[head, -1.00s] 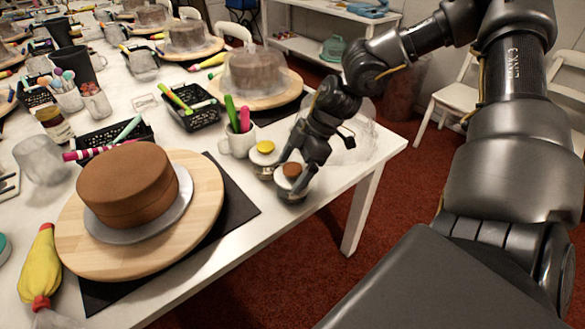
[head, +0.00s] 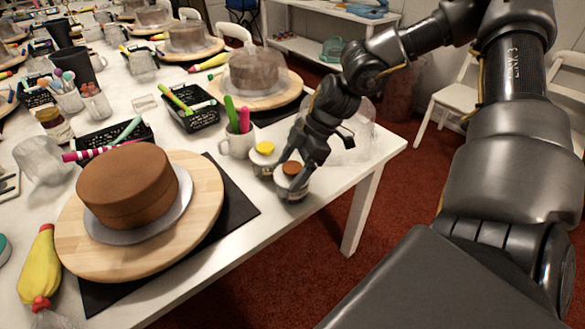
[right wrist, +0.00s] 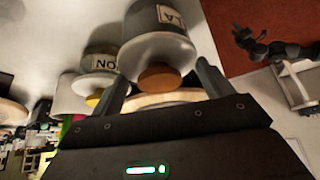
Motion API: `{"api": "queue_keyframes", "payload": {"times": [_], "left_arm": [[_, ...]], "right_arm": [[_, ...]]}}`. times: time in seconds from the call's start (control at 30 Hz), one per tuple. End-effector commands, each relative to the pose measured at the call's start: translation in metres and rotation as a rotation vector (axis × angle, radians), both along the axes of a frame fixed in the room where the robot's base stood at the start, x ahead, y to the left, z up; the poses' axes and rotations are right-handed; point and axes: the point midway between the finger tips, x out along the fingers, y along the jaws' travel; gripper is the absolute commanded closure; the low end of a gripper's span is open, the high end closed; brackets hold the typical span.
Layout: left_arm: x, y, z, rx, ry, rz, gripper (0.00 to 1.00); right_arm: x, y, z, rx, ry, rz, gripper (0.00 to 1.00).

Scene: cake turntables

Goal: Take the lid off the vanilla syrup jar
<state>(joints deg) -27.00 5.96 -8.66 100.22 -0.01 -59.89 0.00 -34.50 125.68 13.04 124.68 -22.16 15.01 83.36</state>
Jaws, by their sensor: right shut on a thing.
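The lid still sits on the jar. My left gripper is not in view.
A brown cake (head: 127,186) on a wooden turntable (head: 207,205) stands left. The table's edge is close in front.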

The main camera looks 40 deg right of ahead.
Motion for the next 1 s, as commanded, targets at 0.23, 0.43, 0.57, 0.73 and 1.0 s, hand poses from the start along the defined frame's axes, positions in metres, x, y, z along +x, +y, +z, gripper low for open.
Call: {"api": "queue_keyframes", "payload": {"times": [0.23,0.43,0.57,0.73,1.0], "left_arm": [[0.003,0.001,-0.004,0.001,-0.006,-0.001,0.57],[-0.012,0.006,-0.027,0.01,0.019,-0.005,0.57],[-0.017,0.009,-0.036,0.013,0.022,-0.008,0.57],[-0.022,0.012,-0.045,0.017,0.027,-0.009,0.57],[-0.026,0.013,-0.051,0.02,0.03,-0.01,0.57]], "right_arm": [[-0.008,-0.003,0.039,0.001,-0.008,0.0,0.43],[-0.039,-0.016,0.082,0.002,-0.011,0.0,0.43],[-0.063,-0.025,0.096,0.002,-0.008,0.0,0.43],[-0.089,-0.035,0.107,0.002,-0.008,0.001,0.43],[-0.115,-0.046,0.118,-0.002,-0.005,0.0,0.43]]}}
